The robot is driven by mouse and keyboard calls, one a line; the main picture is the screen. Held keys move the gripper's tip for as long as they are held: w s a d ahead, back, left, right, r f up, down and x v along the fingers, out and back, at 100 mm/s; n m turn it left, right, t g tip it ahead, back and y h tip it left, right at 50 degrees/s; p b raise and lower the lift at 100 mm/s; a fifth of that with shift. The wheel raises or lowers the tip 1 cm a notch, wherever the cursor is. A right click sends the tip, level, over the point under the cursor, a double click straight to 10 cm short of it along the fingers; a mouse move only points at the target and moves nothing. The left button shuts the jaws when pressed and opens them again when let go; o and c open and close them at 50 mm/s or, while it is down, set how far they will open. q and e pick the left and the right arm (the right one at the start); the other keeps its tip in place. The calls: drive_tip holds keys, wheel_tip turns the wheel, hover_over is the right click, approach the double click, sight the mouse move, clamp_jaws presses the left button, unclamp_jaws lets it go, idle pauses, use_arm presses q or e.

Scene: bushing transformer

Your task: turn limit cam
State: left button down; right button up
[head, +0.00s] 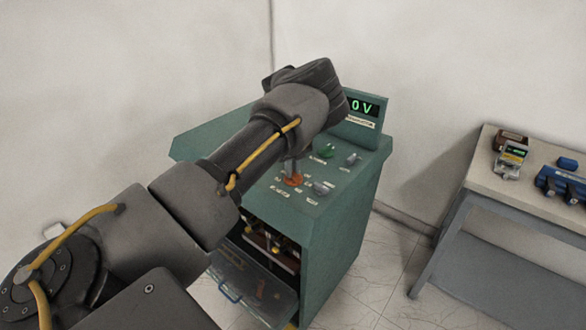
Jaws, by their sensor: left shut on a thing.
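A green control cabinet (336,222) stands in the middle, with a sloped top panel of labelled knobs. An orange-red knob (292,181) sits on the panel. My left arm reaches over from the left, and my left gripper (293,171) points down at this knob, shut on it. The wrist and forearm hide much of the panel and most of the fingers. A green knob (325,151) and two grey knobs, one at the back right (353,158) and one nearer (322,188), are free. No label is readable enough to tell which part is the limit cam. My right gripper is out of view.
A display (362,107) on the cabinet shows a green "0 V", partly hidden. The front compartment is open, its panel (250,285) lowered. A table (520,190) at the right holds a small meter (510,158) and a blue device (562,184). Floor between is clear.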

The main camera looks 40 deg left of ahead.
use_arm(q)
drive_tip(key=shift+n, duration=0.3)
idle(0.4)
drive_tip(key=c, duration=1.4)
unclamp_jaws()
drive_tip(key=shift+r, duration=0.15)
wheel_tip(320, 180, up, 11)
drive_tip(key=b, duration=0.2)
drive_tip(key=shift+f, duration=0.2)
